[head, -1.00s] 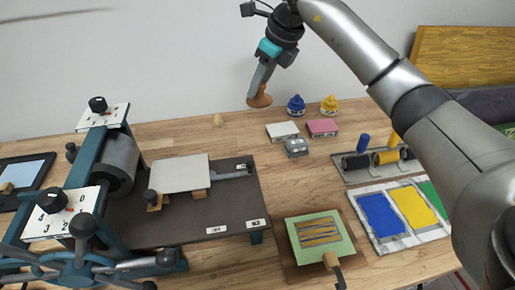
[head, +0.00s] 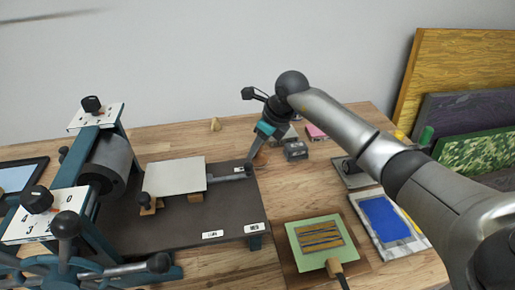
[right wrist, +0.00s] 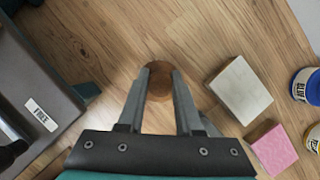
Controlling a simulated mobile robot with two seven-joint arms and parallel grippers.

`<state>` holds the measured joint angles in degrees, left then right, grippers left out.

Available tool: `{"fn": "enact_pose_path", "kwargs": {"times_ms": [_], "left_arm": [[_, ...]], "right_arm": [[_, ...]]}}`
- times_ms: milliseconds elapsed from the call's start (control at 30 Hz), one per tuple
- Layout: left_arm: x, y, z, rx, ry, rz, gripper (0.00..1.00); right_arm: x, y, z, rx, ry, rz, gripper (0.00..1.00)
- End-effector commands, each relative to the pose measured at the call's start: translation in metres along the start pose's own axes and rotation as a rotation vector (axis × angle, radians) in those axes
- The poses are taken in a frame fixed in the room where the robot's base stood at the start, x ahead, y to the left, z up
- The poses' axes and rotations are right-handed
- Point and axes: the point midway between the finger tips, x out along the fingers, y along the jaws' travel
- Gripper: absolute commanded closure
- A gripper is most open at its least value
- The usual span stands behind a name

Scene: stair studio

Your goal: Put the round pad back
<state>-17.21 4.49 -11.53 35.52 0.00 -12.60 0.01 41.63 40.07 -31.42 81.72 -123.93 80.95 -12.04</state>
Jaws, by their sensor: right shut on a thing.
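The round pad, a small brown disc (head: 262,158), is held between the fingertips of my right gripper (head: 254,153). In the head view it is low over the wooden table, just beyond the far right corner of the press bed, partly hidden by the fingers. In the right wrist view the pad (right wrist: 159,84) shows between the two grey fingertips (right wrist: 160,72), over bare wood. I cannot tell whether it touches the table. My left gripper is not in view.
The press bed (head: 190,222) lies left of the pad. A white block (right wrist: 240,90), a pink block (right wrist: 274,149) and a blue jar (right wrist: 306,86) stand to the right. A grey box (head: 295,151) is close by. A green sheet (head: 297,252) lies in front.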

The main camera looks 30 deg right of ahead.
Motion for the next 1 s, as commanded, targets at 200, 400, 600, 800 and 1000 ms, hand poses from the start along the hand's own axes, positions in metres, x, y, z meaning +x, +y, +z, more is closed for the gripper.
{"fn": "enact_pose_path", "kwargs": {"times_ms": [200,400,600,800,1000], "left_arm": [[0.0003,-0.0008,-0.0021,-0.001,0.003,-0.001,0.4],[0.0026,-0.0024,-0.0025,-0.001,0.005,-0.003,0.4],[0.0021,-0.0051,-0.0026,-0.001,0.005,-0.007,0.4],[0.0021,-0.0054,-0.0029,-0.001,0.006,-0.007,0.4],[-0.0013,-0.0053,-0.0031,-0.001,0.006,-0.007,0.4]], "right_arm": [[0.0013,-0.0009,0.0,0.0,-0.003,-0.002,1.0],[0.0046,-0.0006,-0.0018,0.0,-0.001,-0.001,0.63],[0.0042,-0.0006,-0.0016,0.0,-0.001,-0.001,0.4],[0.0041,-0.0006,-0.0016,0.0,-0.001,-0.001,0.36],[-0.0031,-0.0012,0.0003,-0.001,-0.003,-0.003,0.36]]}}
